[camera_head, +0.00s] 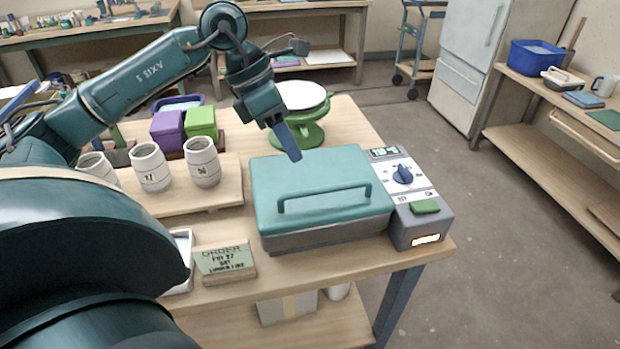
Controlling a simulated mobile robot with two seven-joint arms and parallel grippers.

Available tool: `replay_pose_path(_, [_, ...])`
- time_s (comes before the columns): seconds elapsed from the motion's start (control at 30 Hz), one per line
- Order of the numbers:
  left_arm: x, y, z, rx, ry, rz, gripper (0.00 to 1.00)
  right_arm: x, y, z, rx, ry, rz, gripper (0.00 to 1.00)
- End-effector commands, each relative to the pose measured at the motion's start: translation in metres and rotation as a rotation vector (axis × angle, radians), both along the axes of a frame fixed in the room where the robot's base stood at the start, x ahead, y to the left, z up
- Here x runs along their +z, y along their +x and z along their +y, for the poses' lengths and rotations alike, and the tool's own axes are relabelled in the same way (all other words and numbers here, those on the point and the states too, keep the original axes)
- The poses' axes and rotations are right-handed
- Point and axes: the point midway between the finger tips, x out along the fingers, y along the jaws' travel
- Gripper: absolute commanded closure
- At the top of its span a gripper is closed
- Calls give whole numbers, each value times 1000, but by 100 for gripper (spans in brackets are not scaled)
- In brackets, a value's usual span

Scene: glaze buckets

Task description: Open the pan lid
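The pan is a grey box (320,238) with a teal lid (318,170) at the right part of the table. The lid lies flat and closed on it, with a teal bar handle (325,190) near its front edge. My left gripper (289,148) points down over the lid's back edge, behind the handle and apart from it. Its fingers overlap in this view, so the gap between them cannot be judged. Nothing shows in its grip. My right gripper is not in view.
A control panel (412,180) with a blue knob adjoins the pan's right side. A green stand with a white disc (301,95) is close behind. White jars (202,162) stand on a board (222,192) at left. An order sign (225,262) stands in front. Floor at right is clear.

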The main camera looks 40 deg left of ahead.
Motion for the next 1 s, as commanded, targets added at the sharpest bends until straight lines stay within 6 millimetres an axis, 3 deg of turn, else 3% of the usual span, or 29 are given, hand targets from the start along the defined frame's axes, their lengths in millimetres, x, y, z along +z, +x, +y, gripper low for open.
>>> replay_pose_path(0.2, [-43,7,-19,-3,-4,4,66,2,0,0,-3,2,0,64])
replay_pose_path(0.4, [-69,13,-30,-3,-4,2,66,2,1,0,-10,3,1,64])
replay_pose_path(0.83, [-80,15,-35,-2,-3,0,66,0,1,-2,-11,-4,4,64])
replay_pose_path(1.0, [-79,15,-35,-2,-3,0,78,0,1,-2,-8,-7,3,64])
